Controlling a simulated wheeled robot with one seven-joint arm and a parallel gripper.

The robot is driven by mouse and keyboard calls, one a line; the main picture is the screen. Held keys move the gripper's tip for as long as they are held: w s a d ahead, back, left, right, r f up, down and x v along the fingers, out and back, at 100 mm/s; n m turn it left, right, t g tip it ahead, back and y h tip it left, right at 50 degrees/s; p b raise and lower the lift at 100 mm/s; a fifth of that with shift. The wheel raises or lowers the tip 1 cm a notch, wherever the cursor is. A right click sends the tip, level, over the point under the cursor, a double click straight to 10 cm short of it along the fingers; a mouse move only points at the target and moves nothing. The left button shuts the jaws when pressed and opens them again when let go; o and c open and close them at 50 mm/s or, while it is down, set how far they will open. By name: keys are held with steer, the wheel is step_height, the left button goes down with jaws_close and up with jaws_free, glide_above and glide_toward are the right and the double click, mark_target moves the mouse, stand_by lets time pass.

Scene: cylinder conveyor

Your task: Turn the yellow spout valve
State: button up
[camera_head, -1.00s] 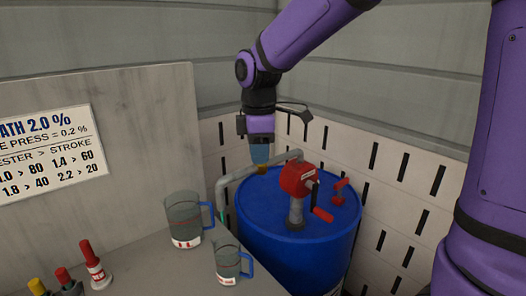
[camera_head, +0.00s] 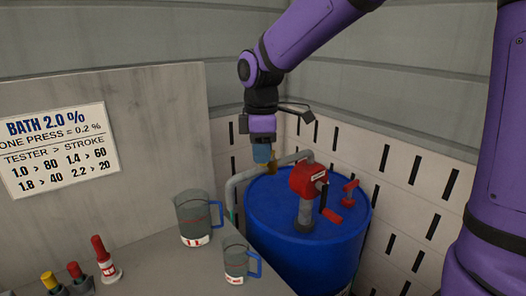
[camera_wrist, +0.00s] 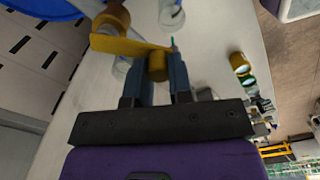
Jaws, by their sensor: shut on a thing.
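The yellow spout valve (camera_head: 273,164) sits on the grey spout pipe (camera_head: 233,186) of the red drum pump (camera_head: 306,179). My gripper (camera_head: 262,157) points down at it from above. In the wrist view, a yellow lever (camera_wrist: 125,46) runs sideways to a rounded yellow knob. This knob lies between my two grey-blue fingers (camera_wrist: 157,70), which are shut on it. The valve's lower part is hidden in the head view. The pump stands upright on the blue drum (camera_head: 275,225).
Two clear jugs with blue handles, a larger one (camera_head: 193,220) and a smaller one (camera_head: 236,262), stand on the grey bench left of the drum. Slotted white wall panels (camera_head: 405,215) close in behind the drum.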

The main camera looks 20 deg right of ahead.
steer(key=shift+w+a, duration=0.1)
steer(key=shift+o, duration=0.2)
steer(key=shift+w+a, duration=0.4)
steer(key=shift+w, duration=0.15)
steer(key=shift+w+a, duration=0.3)
steer(key=shift+w, duration=0.2)
steer(key=o, duration=1.6)
steer(key=shift+o, duration=0.2)
steer(key=shift+r, duration=2.5)
steer(key=shift+s, duration=0.1)
